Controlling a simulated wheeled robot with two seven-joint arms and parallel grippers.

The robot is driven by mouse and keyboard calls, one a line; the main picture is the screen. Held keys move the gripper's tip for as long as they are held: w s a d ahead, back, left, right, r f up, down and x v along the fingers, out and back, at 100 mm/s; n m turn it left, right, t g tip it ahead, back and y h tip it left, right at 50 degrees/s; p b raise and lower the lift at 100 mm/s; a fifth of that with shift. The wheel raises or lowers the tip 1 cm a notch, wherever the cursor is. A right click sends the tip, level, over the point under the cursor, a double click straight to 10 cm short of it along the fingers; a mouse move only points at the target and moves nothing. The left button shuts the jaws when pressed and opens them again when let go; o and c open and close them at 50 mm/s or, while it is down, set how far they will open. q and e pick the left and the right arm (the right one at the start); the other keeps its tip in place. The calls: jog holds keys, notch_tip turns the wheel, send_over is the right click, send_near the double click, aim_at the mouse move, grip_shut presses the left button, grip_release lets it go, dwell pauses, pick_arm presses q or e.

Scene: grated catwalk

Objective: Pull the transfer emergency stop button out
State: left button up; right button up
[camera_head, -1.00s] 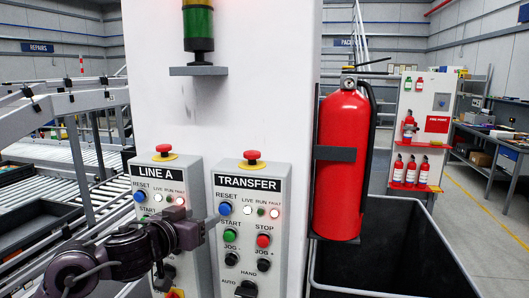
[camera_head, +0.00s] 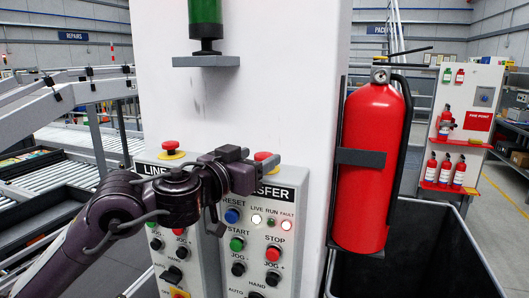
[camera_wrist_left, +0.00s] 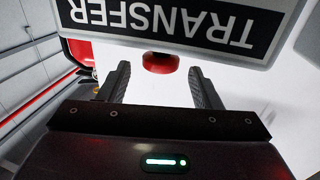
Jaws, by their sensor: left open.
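The transfer emergency stop button (camera_head: 262,156) is a red mushroom head on top of the grey TRANSFER control box (camera_head: 287,207). In the head view my left gripper (camera_head: 270,163) partly covers it and the left part of the TRANSFER label. In the left wrist view the red button (camera_wrist_left: 161,63) shows between the two open fingertips (camera_wrist_left: 160,72), with a gap on each side. I cannot tell whether either finger touches it. The box with its label (camera_wrist_left: 165,22) shows upside down there. My right gripper is not in view.
The LINE A box, with its own red stop button (camera_head: 171,146), stands just to the left, behind my left arm. A red fire extinguisher (camera_head: 370,165) hangs to the right above a dark bin (camera_head: 420,260).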

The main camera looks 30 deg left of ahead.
aim_at(259, 157)
pick_arm(q)
jog(key=w, duration=0.3)
jog(key=shift+w+f+p, duration=0.1)
jog(key=shift+w+p, duration=0.15)
jog(key=shift+p, duration=0.1)
jog(key=shift+w, duration=0.2)
jog(key=shift+s, duration=0.1)
jog(key=shift+c, duration=0.2)
